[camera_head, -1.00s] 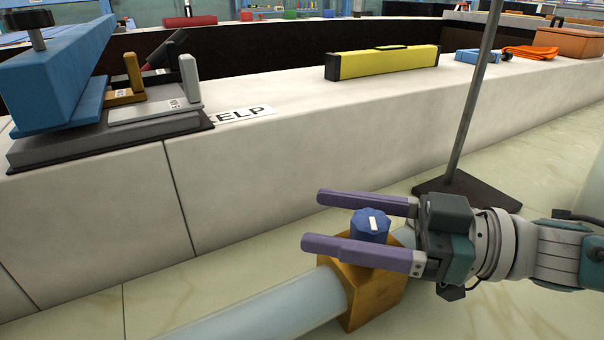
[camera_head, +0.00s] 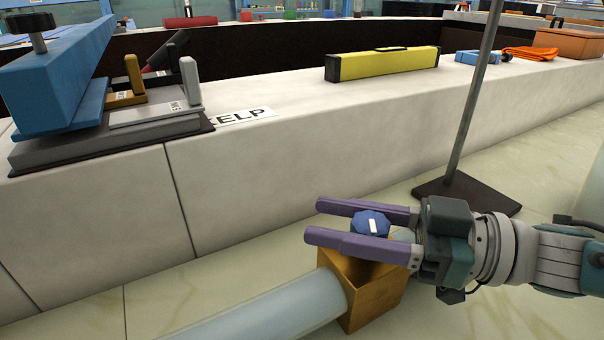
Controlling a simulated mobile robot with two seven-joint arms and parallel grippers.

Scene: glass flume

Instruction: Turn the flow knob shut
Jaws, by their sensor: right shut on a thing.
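The flow knob (camera_head: 371,222) is blue and faceted, with a white mark on its top. It sits on top of a brass-coloured valve block (camera_head: 368,292) that joins a pale pipe (camera_head: 268,318). My right gripper (camera_head: 318,221) reaches in from the right with its two purple fingers on either side of the knob. It is shut on the knob, and the fingertips extend past it to the left. The fingers hide the lower sides of the knob. My left gripper is not in view.
A long pale stone ledge (camera_head: 290,150) runs behind the valve. On it are a yellow case (camera_head: 385,64), a KELP label (camera_head: 240,116) and a blue clamp-like device (camera_head: 60,75). A metal pole (camera_head: 470,110) on a dark base (camera_head: 466,192) stands behind my right gripper.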

